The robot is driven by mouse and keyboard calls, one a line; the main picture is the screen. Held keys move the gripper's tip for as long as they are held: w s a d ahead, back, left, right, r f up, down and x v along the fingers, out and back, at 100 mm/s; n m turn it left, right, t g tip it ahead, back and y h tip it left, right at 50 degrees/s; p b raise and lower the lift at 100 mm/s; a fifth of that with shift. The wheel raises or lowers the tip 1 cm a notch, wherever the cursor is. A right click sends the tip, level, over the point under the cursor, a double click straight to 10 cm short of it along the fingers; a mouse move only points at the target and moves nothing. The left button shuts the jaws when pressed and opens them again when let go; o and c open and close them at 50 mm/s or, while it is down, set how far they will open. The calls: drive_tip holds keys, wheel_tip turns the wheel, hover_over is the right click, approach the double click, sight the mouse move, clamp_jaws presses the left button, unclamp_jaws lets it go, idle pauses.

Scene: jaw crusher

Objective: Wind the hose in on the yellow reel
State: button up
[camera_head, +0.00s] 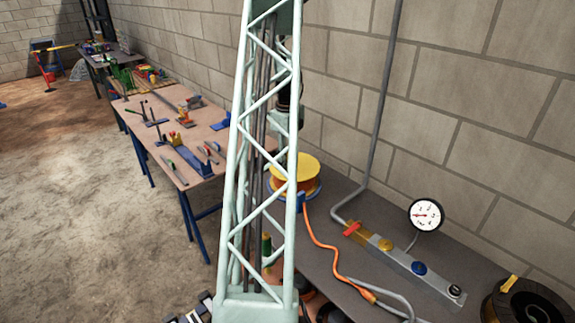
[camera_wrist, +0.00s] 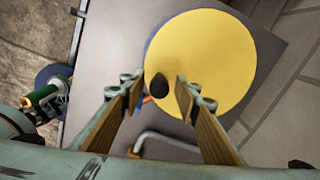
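The yellow reel (camera_head: 306,168) stands on the grey bench by the wall, partly hidden behind my lattice column. Its round yellow face fills the upper middle of the wrist view (camera_wrist: 215,60), with a dark knob (camera_wrist: 160,86) near its lower left. The orange hose (camera_head: 325,244) runs from the reel along the bench to an end fitting near a grey pipe. In the wrist view my gripper (camera_wrist: 159,90) is open, its two tan-padded fingers on either side of the knob with gaps to both. Whether the fingertips are down at the knob's height, I cannot tell.
A manifold (camera_head: 410,262) with coloured knobs and a round gauge (camera_head: 426,215) stand right of the reel. A dark spool (camera_head: 528,302) is at the bench's right end. A green tool (camera_wrist: 45,98) lies left of the reel. A tool-covered table (camera_head: 165,120) stands beyond.

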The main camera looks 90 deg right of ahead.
wheel_tip(320, 180, up, 10)
drive_tip(key=shift+r, duration=0.25)
idle(0.4)
